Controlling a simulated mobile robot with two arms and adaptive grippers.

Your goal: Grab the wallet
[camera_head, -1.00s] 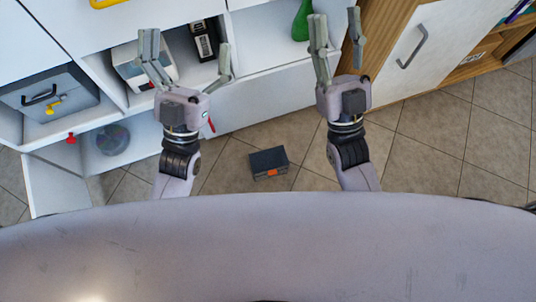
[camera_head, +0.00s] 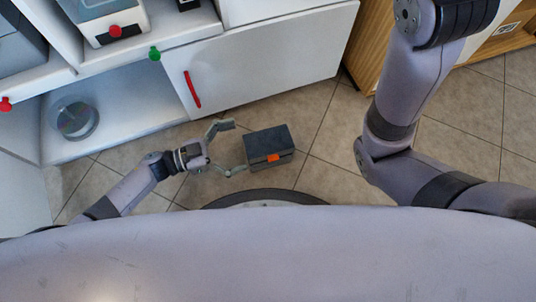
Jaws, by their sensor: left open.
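A dark grey, box-like thing with an orange tab (camera_head: 268,143) lies on the tiled floor near the middle of the view. It is the likeliest wallet, though its shape looks boxy. My left gripper (camera_head: 237,148) is low, just left of it, with its fingers spread and pointing right towards it. The fingertips are close to its left side; I cannot tell whether they touch. Nothing is between the fingers. My right arm shows at the right, but its gripper is out of view.
A white shelf unit (camera_head: 270,62) with a red-handled door stands behind. A round clear container (camera_head: 74,118) sits in its lower compartment. A wooden cabinet (camera_head: 368,50) stands at the right. Tiled floor right of the box is clear.

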